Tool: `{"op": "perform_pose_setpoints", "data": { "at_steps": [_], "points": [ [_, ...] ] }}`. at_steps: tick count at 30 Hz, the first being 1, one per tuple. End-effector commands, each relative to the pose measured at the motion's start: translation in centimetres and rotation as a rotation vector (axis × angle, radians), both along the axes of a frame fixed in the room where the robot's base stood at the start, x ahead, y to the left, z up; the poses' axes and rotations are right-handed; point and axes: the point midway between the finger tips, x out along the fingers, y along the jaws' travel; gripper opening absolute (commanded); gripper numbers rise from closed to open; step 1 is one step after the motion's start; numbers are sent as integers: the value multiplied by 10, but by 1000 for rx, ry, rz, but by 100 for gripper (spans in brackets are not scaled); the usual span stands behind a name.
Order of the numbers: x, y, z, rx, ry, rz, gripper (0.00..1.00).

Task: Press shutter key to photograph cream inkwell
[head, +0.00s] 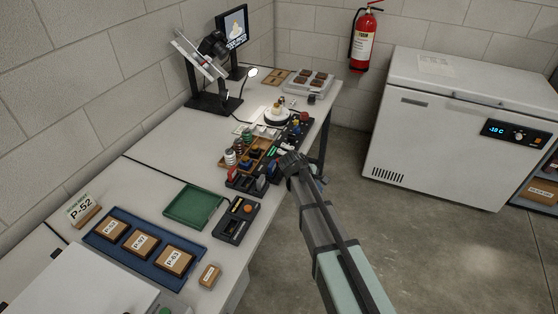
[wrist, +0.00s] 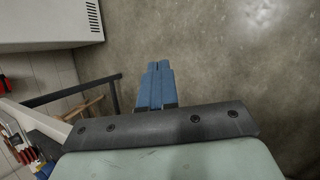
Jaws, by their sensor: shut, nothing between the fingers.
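The cream inkwell (head: 277,107) stands on a round white turntable (head: 278,118) towards the far end of the bench. A camera (head: 213,45) on a dark stand is at the back, and the monitor (head: 232,27) beside it shows a pale shape like the inkwell. A dark control box (head: 229,231) with a round orange button (head: 248,208) lies near the front edge; I cannot tell whether that is the shutter key. My gripper (wrist: 157,66) has its blue fingers shut and empty, over the floor beside the bench. In the head view its fingers are mostly hidden by my arm.
Between box and turntable is a crowded rack (head: 238,181) of coloured items. A green tray (head: 193,205) and a blue tray (head: 122,262) holding labelled boxes lie nearer. A white chest freezer (head: 450,125) stands at right. The floor between is clear.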

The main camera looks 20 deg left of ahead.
Motion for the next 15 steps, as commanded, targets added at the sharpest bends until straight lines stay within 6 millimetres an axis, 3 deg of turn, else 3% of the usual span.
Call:
{"op": "perform_pose_setpoints", "data": {
  "at_steps": [1, 6, 15],
  "points": [
    [6, 17, 16, -9, -17, 34, 0],
    [16, 63, 66, -41, -63, 137, 0],
    [19, 132, 150, -99, -139, 287, 0]
  ]
}}
